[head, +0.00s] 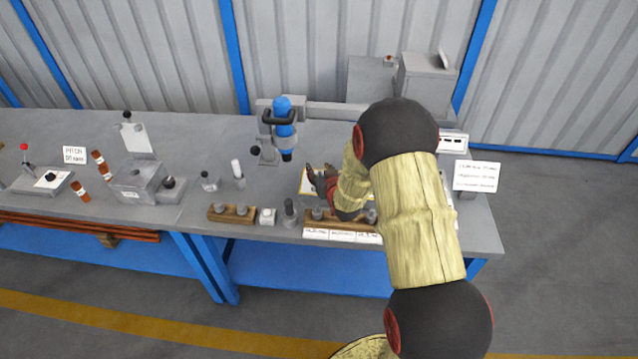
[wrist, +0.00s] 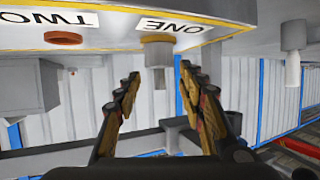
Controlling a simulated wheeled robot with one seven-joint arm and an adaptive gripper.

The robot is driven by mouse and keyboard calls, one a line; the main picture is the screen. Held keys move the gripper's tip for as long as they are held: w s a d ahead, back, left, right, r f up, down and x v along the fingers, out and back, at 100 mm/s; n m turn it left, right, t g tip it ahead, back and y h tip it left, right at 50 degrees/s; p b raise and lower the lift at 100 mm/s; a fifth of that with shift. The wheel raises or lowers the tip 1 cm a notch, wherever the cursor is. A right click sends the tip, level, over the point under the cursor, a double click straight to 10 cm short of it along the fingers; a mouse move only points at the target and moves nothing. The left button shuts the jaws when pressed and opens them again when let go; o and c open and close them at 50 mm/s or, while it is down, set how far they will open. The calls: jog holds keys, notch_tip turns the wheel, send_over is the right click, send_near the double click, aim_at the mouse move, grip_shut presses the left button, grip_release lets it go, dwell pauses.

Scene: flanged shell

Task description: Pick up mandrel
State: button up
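My gripper (wrist: 157,80) is open and empty in the wrist view, which appears upside down. A short pale cylinder with a tan collar (wrist: 157,53) stands at the label ONE on a yellow-edged board (wrist: 110,43). It lies between the two fingers in the picture, with gaps on both sides and no visible contact. It may be the mandrel; no label confirms this. In the head view, my gripper (head: 318,178) is low over the yellow-edged board (head: 305,186), and my arm hides most of that area.
An orange-brown ring (wrist: 63,38) lies at the label TWO. A pale post (head: 237,170) stands left of the board. A blue-headed device (head: 285,120) stands behind. Some free bench lies between.

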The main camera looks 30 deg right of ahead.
jog(key=shift+b+x, duration=0.45)
jog(key=shift+x, duration=1.35)
jog(key=shift+s+f, duration=0.1)
jog(key=shift+f, duration=0.05)
jog(key=shift+c, duration=1.1)
jog(key=c, duration=0.7)
grip_shut()
